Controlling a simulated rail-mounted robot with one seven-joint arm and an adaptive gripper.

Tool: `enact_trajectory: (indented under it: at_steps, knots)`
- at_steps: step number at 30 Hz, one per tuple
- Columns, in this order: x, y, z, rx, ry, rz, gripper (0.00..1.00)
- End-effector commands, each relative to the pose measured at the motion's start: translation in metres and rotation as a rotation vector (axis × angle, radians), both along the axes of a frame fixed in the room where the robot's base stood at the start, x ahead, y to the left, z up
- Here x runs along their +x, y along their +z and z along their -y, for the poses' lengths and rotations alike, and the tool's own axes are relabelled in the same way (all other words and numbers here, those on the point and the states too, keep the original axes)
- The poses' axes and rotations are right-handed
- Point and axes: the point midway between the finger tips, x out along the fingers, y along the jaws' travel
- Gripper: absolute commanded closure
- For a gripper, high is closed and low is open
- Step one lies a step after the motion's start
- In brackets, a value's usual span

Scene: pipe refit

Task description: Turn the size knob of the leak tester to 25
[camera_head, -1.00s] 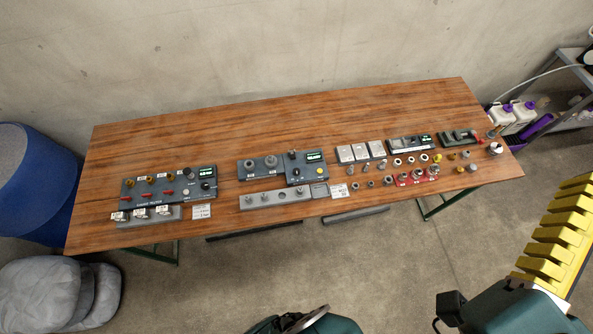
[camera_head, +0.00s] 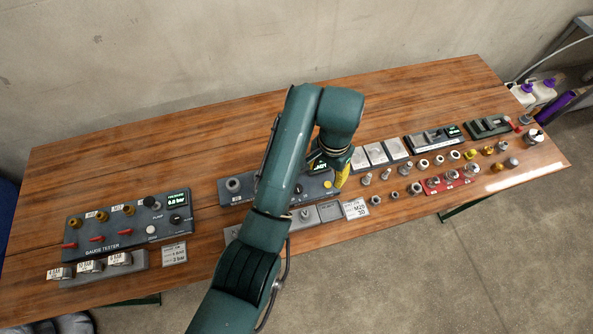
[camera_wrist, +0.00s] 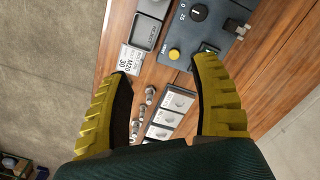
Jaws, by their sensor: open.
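The leak tester is a dark grey box with a green-lit display and a yellow button (camera_head: 328,184), at the middle of the table in the head view. My arm covers much of it. In the wrist view its panel (camera_wrist: 208,42) is at the top, with the yellow button (camera_wrist: 174,54).
A black lever-like part (camera_wrist: 237,28) stands up from the panel's edge. A card reading M20 30 (camera_head: 356,208) lies in front of the tester. Metal fittings and pale blocks (camera_head: 375,154) stand to the right. The gauge tester (camera_head: 128,222) is at the left. The table's back strip is clear.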

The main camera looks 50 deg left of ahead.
Motion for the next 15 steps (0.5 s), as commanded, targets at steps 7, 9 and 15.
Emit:
enact_trajectory:
  at_steps: [7, 9, 15]
  knots:
    - [-0.025, -0.048, -0.074, 0.012, 0.149, 0.019, 0.37]
    - [-0.027, -0.050, -0.077, 0.012, 0.157, 0.019, 0.37]
    - [-0.028, -0.081, -0.076, 0.010, 0.156, 0.016, 0.37]
